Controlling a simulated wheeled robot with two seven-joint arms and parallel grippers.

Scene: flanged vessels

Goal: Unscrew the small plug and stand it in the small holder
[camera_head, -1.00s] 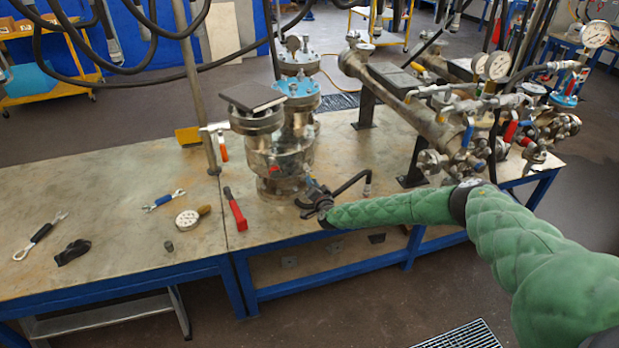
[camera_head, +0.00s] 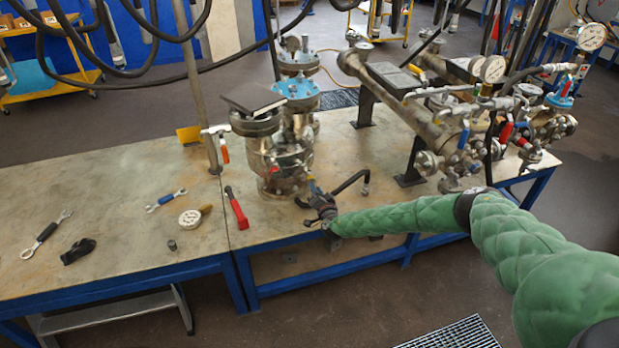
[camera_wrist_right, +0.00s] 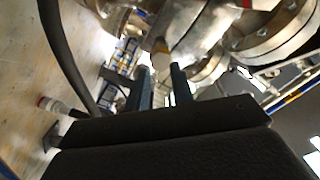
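The metal flanged vessel (camera_head: 277,165) stands on the bench, left of my right gripper (camera_head: 313,190). The gripper is low, close beside the vessel's lower side. In the right wrist view its two dark fingers (camera_wrist_right: 160,88) are apart. A pale round end with a yellowish band (camera_wrist_right: 161,58), possibly the small plug, shows at the fingertips; I cannot tell whether they touch it. A small dark cylinder (camera_head: 172,245) stands near the bench's front edge; it may be the small holder, but it is too small to be sure. My left gripper is not in view.
A red-handled tool (camera_head: 236,208), a round gauge (camera_head: 190,217), wrenches (camera_head: 46,235) and a black item (camera_head: 78,251) lie on the bench (camera_head: 110,190). A black bent hose (camera_head: 350,182) is beside my right gripper. Pipework (camera_head: 440,130) fills the right side. The left bench has free room.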

